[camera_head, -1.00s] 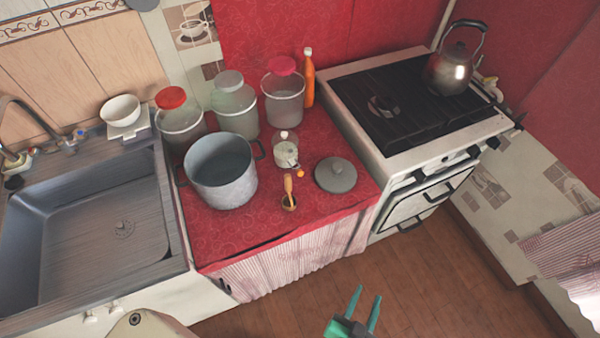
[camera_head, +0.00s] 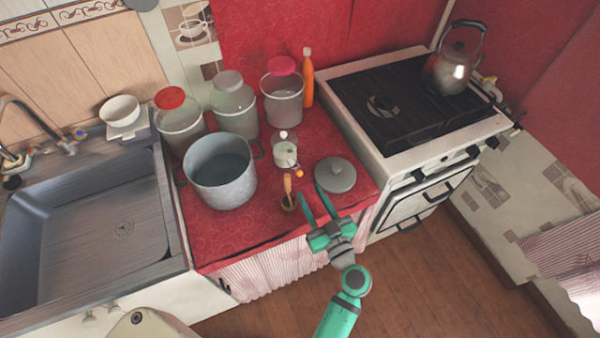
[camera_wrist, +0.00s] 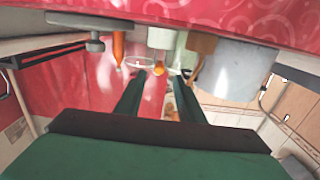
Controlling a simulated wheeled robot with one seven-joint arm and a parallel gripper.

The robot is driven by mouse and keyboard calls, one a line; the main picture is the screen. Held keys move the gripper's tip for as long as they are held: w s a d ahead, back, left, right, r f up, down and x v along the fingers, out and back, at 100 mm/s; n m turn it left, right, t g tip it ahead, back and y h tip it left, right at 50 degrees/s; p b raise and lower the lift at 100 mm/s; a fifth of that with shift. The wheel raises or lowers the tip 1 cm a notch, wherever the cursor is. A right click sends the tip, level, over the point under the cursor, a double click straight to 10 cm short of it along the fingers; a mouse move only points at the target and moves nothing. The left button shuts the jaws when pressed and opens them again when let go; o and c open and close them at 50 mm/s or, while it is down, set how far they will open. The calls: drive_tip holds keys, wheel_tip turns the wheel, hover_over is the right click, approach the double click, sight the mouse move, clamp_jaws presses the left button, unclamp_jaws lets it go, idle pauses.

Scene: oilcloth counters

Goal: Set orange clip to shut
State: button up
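The orange clip (camera_head: 300,173) is a small orange spot at the front right of a small glass jar (camera_head: 285,155) with pale contents, on the red counter. In the wrist view, which is upside down, the orange clip (camera_wrist: 158,70) shows at the jar's edge, between the fingertips in the picture. Whether it is fastened is too small to tell. My gripper (camera_head: 315,194) is green, open and empty. It is over the counter's front edge, in front of the clip and apart from it.
A wooden-handled tool (camera_head: 288,190) stands close left of my gripper. A grey lid (camera_head: 335,175) lies close right. A large grey pot (camera_head: 220,185) is further left. Tall jars and an orange bottle (camera_head: 308,80) stand behind. The stove (camera_head: 400,150) is at the right.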

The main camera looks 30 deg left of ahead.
sight(299, 173)
drive_tip(key=x, duration=0.9)
clamp_jaws()
